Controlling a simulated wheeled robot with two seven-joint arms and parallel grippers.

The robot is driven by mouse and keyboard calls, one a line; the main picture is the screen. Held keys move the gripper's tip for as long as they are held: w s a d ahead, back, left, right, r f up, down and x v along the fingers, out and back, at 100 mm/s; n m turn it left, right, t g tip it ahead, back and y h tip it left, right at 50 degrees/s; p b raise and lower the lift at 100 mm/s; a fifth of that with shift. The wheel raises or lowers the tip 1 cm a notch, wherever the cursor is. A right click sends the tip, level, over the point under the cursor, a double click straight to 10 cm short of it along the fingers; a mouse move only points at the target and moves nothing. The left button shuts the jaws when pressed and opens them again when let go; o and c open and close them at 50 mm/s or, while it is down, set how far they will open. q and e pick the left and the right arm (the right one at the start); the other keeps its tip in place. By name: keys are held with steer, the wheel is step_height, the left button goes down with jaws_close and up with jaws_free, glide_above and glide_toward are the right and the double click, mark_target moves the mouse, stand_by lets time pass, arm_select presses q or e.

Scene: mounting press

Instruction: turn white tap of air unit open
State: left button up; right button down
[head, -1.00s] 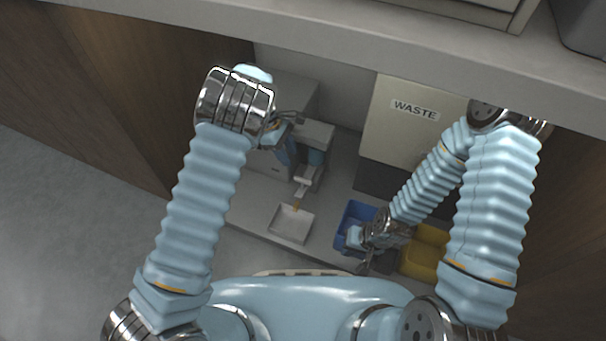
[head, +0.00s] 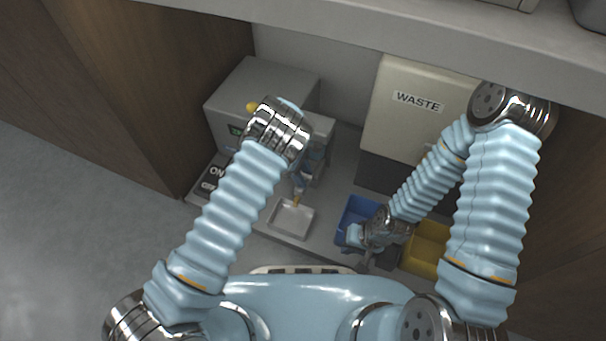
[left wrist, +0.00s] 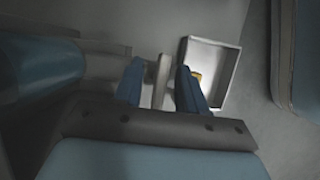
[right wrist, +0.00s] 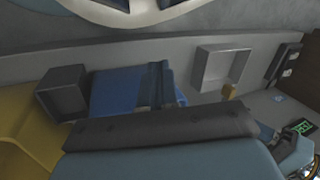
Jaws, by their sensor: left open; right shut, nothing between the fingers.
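The air unit (head: 318,125) is a grey block with a blue cylindrical part, partly hidden by my left arm in the head view. Its white tap is mostly hidden there. In the left wrist view a pale narrow bar, probably the white tap (left wrist: 160,80), shows between the two blue fingertips of my left gripper (left wrist: 159,92). That gripper is open around or just above the bar; I cannot tell if it touches. In the head view my left gripper (head: 299,184) points down at the unit's front. My right gripper (head: 366,250) is shut and empty by the blue bin.
A white square tray (head: 292,219) lies in front of the unit. A blue bin (head: 354,214) and a yellow bin (head: 424,250) stand to the right, before a beige WASTE box (head: 400,120). A grey machine (head: 262,88) stands behind left. A shelf edge (head: 330,40) overhangs.

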arm_select(q)
jaws_close()
